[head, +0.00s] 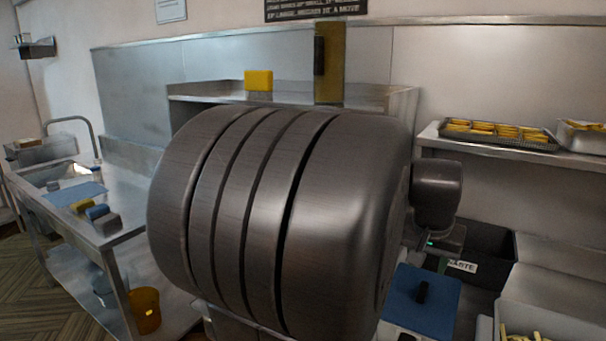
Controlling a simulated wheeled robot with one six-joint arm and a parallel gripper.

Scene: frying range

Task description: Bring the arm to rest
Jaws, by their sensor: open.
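My arm fills the middle of the head view, with a large dark grey, ribbed link (260,210) close to the camera. Beyond its right side is a smaller dark wrist part, and below that my gripper (443,262) with a small green light. The gripper is small and partly lost against the dark bin behind it. It is open, and nothing shows between its fingers. It hangs above and near a blue lid or board (424,298) with a black handle. The arm hides much of the counter behind it.
At left is a steel table (130,222) with a sink, blue cloth and several small blocks; an orange bucket (146,310) is below. A yellow block (258,80) sits on the back shelf. At right are a tray of fries (497,134), a dark waste bin (480,240) and a fries container (550,318).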

